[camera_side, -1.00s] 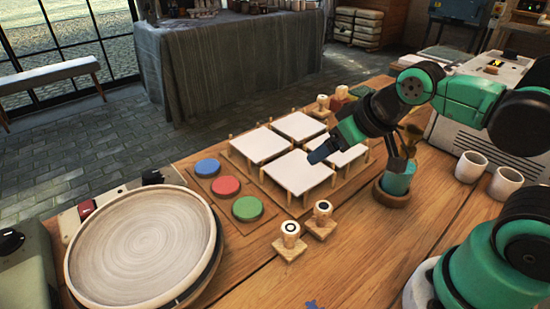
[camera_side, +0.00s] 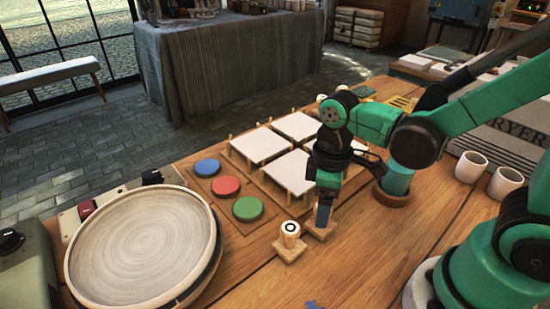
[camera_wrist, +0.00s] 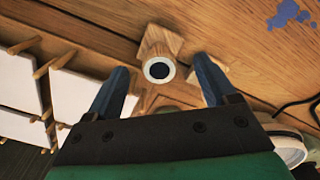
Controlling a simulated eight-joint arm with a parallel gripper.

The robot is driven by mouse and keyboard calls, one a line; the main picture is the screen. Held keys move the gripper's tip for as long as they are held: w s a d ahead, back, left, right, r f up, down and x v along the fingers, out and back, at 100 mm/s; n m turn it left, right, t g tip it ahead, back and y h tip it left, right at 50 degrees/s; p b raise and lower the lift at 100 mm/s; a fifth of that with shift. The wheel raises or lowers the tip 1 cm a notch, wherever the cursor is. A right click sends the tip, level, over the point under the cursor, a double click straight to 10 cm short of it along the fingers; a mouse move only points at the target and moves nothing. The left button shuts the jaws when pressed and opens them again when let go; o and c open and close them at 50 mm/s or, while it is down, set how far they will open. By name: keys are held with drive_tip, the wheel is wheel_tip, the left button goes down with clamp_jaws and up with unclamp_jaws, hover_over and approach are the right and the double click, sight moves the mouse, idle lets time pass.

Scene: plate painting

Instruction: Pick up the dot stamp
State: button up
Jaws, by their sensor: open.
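The dot stamp, a short wooden peg on a square base, shows its round top with a filled dark dot in the wrist view (camera_wrist: 159,70). In the side view, my gripper (camera_side: 323,214) hides most of it, and only part of its base (camera_side: 321,235) shows. My gripper is open and points down over it. In the wrist view, the stamp's top appears between the two blue fingers (camera_wrist: 162,63). I cannot tell how far the fingertips are above or around it. The ring-marked stamp (camera_side: 290,231) stands just left of my gripper.
White tiles (camera_side: 257,145) on wooden pegs stand behind. Blue (camera_side: 207,167), red (camera_side: 226,187) and green (camera_side: 248,208) pads lie left of them. A round wheel (camera_side: 140,245) fills the left. White cups (camera_side: 470,166) stand right.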

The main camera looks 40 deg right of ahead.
drive_tip(key=shift+f, duration=1.4)
drive_tip(key=shift+c, duration=0.2)
clamp_jaws()
drive_tip(key=shift+r, duration=0.15)
wheel_tip(320, 180, up, 20)
